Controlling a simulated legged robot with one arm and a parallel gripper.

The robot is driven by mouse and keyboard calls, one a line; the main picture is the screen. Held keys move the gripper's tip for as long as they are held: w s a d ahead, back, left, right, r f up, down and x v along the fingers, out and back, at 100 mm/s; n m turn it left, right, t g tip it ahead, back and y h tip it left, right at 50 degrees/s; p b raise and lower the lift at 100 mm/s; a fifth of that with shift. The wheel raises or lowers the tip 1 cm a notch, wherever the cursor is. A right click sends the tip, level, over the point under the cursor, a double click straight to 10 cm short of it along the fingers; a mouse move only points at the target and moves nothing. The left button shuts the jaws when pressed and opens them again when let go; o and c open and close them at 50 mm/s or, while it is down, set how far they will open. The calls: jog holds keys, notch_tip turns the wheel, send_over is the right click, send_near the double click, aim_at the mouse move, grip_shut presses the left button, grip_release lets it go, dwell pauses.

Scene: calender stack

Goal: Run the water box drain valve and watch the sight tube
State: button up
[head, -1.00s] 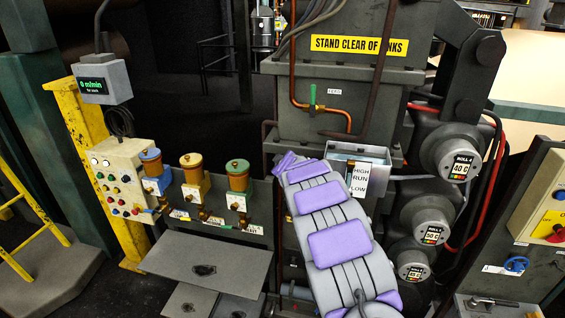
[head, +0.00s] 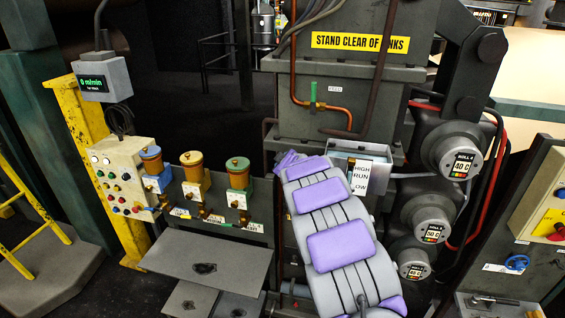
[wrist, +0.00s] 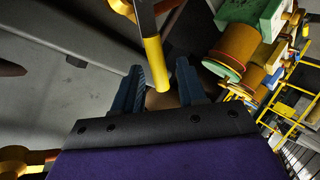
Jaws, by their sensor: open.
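In the head view, the grey metal water box (head: 378,150) sits right of my arm's far end. Its white plate (head: 360,178) reads HIGH, RUN and LOW, with the L now partly covered. A sight tube and its water level cannot be made out beside the plate. In the wrist view, my gripper (wrist: 160,72) is open. A dark lever with a yellow sleeve (wrist: 153,62) reaches down between its blue-grey fingers. It looks like the drain valve handle. I cannot tell whether the fingers touch it. My arm hides my gripper and the lever in the head view.
Three lubricator cups, orange (head: 191,160), blue-based and green, stand left of my arm. They also show in the wrist view (wrist: 236,50). A cream button panel (head: 122,175) is further left. Roll ends (head: 450,155) and hoses crowd the right.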

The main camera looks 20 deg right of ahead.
jog(key=v, duration=1.5)
jog(key=shift+s, duration=0.2)
jog(key=shift+r, duration=0.1)
dwell(6.2)
